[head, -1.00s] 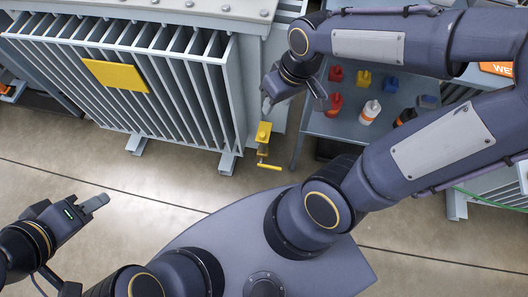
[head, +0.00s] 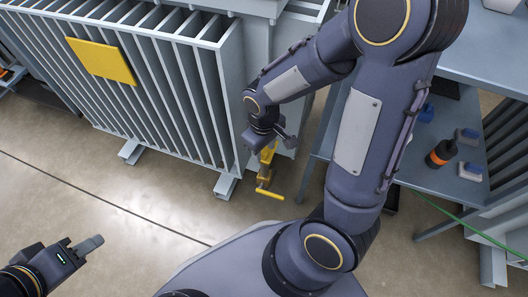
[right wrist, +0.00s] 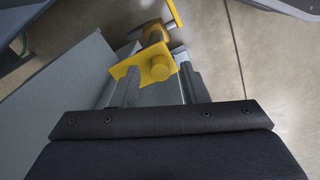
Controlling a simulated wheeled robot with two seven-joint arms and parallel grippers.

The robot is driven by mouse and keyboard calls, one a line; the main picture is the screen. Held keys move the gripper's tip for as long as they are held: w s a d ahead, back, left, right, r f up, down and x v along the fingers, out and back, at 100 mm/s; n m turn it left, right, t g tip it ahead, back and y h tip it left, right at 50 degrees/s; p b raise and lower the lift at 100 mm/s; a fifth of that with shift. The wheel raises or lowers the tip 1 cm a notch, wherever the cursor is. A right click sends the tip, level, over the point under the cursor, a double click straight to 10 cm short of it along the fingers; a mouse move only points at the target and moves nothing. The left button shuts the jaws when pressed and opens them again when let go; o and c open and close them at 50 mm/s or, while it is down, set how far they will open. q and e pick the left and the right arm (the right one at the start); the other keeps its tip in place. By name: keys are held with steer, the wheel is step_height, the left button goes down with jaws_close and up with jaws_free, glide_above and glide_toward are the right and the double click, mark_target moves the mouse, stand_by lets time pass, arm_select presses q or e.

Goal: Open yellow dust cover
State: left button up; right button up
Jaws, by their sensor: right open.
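A yellow valve fitting (head: 267,158) with a yellow bar handle (head: 269,193) sits at the lower corner of the grey finned transformer. In the right wrist view I see its flat yellow plate with a round cap (right wrist: 158,68), which looks like the dust cover. My right gripper (head: 274,140) is just above the fitting and hides its top. Its fingers (right wrist: 160,84) are apart, on either side of the cap; I cannot tell whether they touch it. My left gripper (head: 88,246) is over the floor at lower left, far from the fitting; its finger gap is not clear.
The finned transformer (head: 170,75) stands close to my right gripper, with a yellow panel (head: 101,61) on its side. A grey shelf table (head: 440,175) with an orange-and-black bottle (head: 441,153) and blue items stands at right, near my right arm. The floor at left is open.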

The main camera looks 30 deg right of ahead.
steer(key=shift+f, duration=0.4)
jaws_close()
steer(key=shift+a, duration=0.1)
